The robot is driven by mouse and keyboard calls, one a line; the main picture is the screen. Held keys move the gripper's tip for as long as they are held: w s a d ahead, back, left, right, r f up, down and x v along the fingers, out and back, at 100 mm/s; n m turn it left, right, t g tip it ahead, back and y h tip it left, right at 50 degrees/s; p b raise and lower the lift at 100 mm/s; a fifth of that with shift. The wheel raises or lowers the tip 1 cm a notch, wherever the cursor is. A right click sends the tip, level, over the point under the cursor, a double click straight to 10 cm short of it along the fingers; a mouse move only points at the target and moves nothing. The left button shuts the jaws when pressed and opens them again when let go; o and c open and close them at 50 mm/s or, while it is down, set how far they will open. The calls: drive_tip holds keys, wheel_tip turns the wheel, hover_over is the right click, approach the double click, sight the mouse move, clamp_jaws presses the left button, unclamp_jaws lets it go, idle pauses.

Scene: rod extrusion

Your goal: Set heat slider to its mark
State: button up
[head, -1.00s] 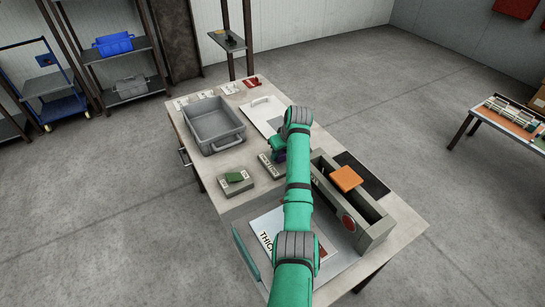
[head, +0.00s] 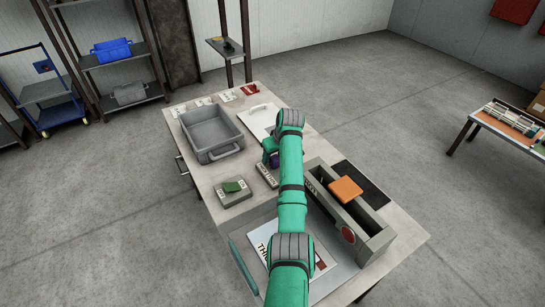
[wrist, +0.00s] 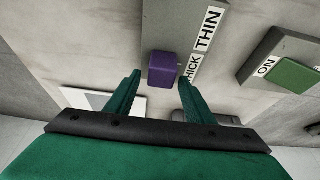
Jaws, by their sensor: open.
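A purple block-shaped slider knob (wrist: 163,68) sits on a grey panel (wrist: 165,20) beside a white strip reading THICK and THIN (wrist: 207,40). No heat label is readable. My gripper (wrist: 159,78) is open, its green fingers on either side of the knob's near end in the wrist view. I cannot tell whether they touch it. No slider mark is clearly visible.
A green ON switch (wrist: 289,75) lies right of the panel; its box (head: 235,197) also shows in the head view. A long grey housing with an orange block (head: 345,189) stands right of my arm. A grey bin (head: 212,154) stands at the table's back left.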

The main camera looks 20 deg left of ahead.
drive_tip(key=v, duration=1)
drive_tip(key=shift+s+a+r, duration=0.2)
drive_tip(key=shift+r, duration=0.1)
drive_tip(key=shift+a+f, duration=0.1)
